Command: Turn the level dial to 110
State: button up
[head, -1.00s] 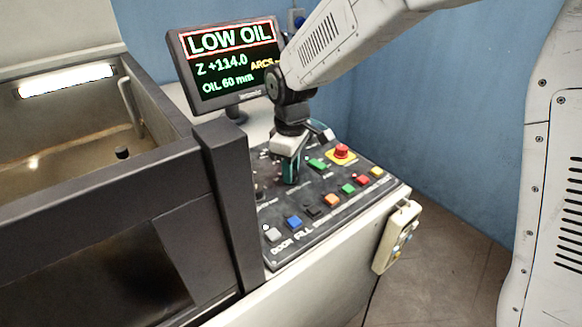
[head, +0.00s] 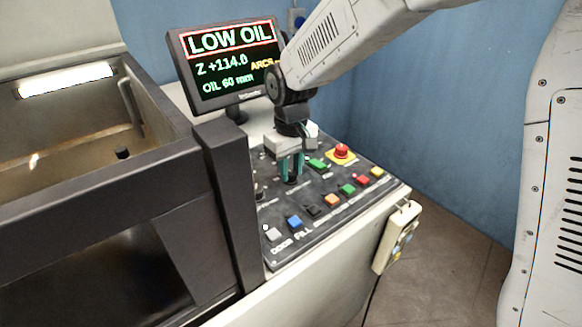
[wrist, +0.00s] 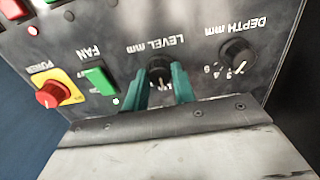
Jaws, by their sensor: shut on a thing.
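The level dial (wrist: 159,70) is a black knob under the label LEVEL mm, which appears upside down in the wrist view. My gripper (wrist: 162,82) has its teal fingers on both sides of the dial and is shut on it. In the head view my gripper (head: 291,168) points down at the control panel (head: 325,204), and its fingers hide most of the dial. The numbers round the dial are mostly covered, so its setting cannot be read. The screen (head: 228,62) shows LOW OIL, Z +114.0 and OIL 60 mm.
The depth dial (wrist: 237,52) is beside the level dial. A green fan switch (wrist: 100,80) and a red power button (wrist: 50,94) on yellow are on the other side. Several coloured buttons line the panel's front. A pendant (head: 397,238) hangs at its right edge.

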aim_at(300, 189)
dwell(0.3)
jog(key=o, duration=1)
notch_tip(300, 189, up, 8)
jog(key=shift+f, duration=0.1)
jog(key=shift+d, duration=0.1)
jog(key=s+d+r+m, duration=0.1)
jog(key=s+d+m, duration=0.1)
jog(key=s+d, duration=0.5)
jog(key=s+d+r+m+t, duration=0.1)
jog(key=s+d+r+m, duration=0.1)
jog(key=s+d, duration=0.6)
jog(key=s+d+r+m, duration=0.2)
jog(key=s+d, duration=0.6)
jog(key=s, duration=0.4)
jog(key=shift+s+d+m, duration=0.15)
jog(key=shift+s+m, duration=0.05)
jog(key=shift+m, duration=0.2)
